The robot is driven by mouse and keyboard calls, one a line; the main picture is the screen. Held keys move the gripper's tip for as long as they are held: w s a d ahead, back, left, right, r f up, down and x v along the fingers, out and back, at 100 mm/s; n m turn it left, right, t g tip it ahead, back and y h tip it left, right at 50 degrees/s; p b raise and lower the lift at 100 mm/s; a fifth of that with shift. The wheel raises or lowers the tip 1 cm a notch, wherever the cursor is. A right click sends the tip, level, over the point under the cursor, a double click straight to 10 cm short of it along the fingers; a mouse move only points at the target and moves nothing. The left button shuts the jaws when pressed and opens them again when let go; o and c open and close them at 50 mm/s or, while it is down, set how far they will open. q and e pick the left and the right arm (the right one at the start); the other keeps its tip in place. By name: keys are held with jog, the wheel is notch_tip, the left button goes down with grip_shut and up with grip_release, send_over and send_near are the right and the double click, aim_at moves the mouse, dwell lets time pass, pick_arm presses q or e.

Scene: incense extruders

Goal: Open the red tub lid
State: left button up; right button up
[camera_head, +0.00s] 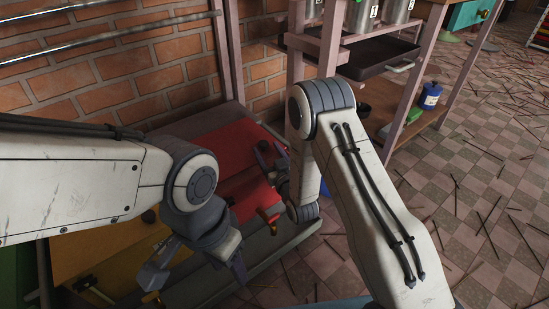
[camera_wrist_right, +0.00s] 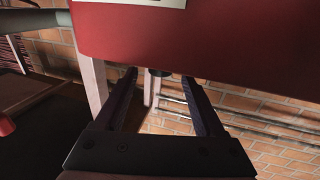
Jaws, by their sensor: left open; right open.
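The red tub (camera_head: 244,194) sits in the row of tubs against the brick wall, with a red surface rising behind it. I cannot tell whether its lid is lifted. In the right wrist view a red panel (camera_wrist_right: 215,45) fills the top, with part of a white label. My right gripper (camera_head: 271,158) is open at the red tub's right side. In its wrist view the fingertips (camera_wrist_right: 160,76) stand either side of a small dark knob (camera_wrist_right: 159,72) under the panel's edge; contact is unclear. My left gripper (camera_head: 196,273) is open and empty, in front of the tubs.
A yellow tub (camera_head: 90,250) lies left of the red one. A red-handled tap (camera_head: 268,216) sticks out at the front. A shelf with a dark tray (camera_head: 365,57) and a blue jar (camera_head: 430,97) stands right. Sticks litter the tiled floor (camera_head: 480,200).

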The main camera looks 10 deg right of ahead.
jog(key=p+v, duration=0.3)
jog(key=v, duration=0.5)
jog(key=shift+w+r, duration=0.1)
